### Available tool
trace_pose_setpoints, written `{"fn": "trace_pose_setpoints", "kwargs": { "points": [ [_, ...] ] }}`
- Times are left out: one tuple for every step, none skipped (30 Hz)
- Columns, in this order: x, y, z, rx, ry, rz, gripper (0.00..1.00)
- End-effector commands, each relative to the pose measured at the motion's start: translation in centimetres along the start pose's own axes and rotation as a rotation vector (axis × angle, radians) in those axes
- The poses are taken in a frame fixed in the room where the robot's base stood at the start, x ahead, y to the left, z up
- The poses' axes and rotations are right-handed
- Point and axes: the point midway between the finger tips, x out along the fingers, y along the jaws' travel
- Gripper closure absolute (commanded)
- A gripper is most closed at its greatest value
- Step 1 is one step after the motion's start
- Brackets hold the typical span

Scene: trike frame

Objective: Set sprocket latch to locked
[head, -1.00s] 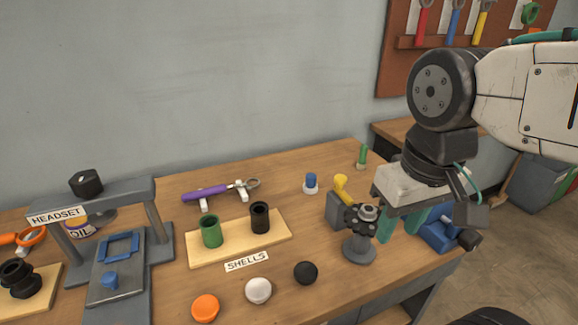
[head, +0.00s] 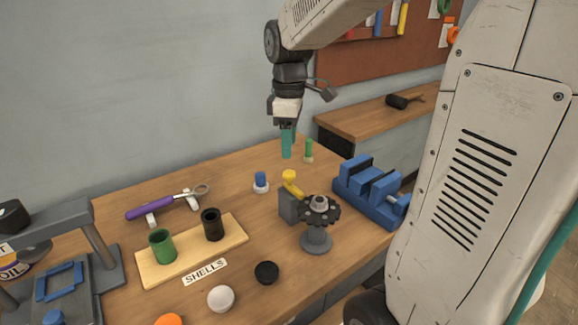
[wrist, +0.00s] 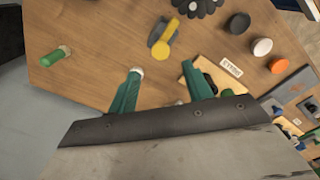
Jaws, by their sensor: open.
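The sprocket latch shows a yellow lever (head: 291,182) on a grey block (head: 288,206). The block stands beside a black sprocket (head: 320,209) on a grey round stand. In the wrist view the yellow lever (wrist: 163,42) lies beyond the fingertips, with the sprocket (wrist: 197,5) at the top edge. My gripper (head: 287,155) points down above the back of the bench, behind the latch. Its teal fingers (wrist: 163,82) are apart in the wrist view, with nothing held between them.
A green peg (head: 308,150) and a blue-topped peg (head: 260,182) stand near the latch. A blue vise (head: 372,190) is to its right. The shells board (head: 150,267) with green and black cups lies left. Black (head: 266,272) and white (head: 221,298) caps lie in front.

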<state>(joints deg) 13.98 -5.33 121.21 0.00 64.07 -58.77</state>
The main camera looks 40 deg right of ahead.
Motion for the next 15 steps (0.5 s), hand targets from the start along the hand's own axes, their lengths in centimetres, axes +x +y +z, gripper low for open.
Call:
{"fn": "trace_pose_setpoints", "kwargs": {
  "points": [
    [0.7, 0.0, 0.0, -0.002, -0.002, -0.004, 0.5],
    [1.1, 0.0, 0.0, -0.002, -0.002, -0.004, 0.5],
    [1.7, -0.1, 0.0, -0.002, -0.002, -0.003, 0.5],
    [2.2, -0.1, 0.1, -0.002, -0.002, -0.004, 0.5],
    [2.7, -0.1, 0.1, -0.002, -0.002, -0.004, 0.5],
    [3.4, -0.1, 0.1, -0.001, -0.003, -0.005, 0.5],
    [3.9, -0.1, 0.0, -0.001, -0.002, -0.004, 0.5],
    [4.3, -0.1, 0.1, -0.001, -0.003, -0.004, 0.5],
    [5.0, -0.1, 0.1, -0.001, -0.002, -0.004, 0.5],
    [5.4, -0.1, 0.1, -0.001, -0.002, -0.004, 0.5],
    [5.8, -0.1, 0.0, -0.001, -0.002, -0.004, 0.5],
    [6.2, -0.1, 0.0, -0.001, -0.002, -0.003, 0.5],
    [6.5, -0.1, 0.0, -0.001, -0.002, -0.003, 0.5],
    [6.7, -0.1, 0.0, -0.001, -0.002, -0.003, 0.5],
    [6.9, -0.1, 0.0, -0.001, -0.001, -0.002, 0.5]
  ]
}}
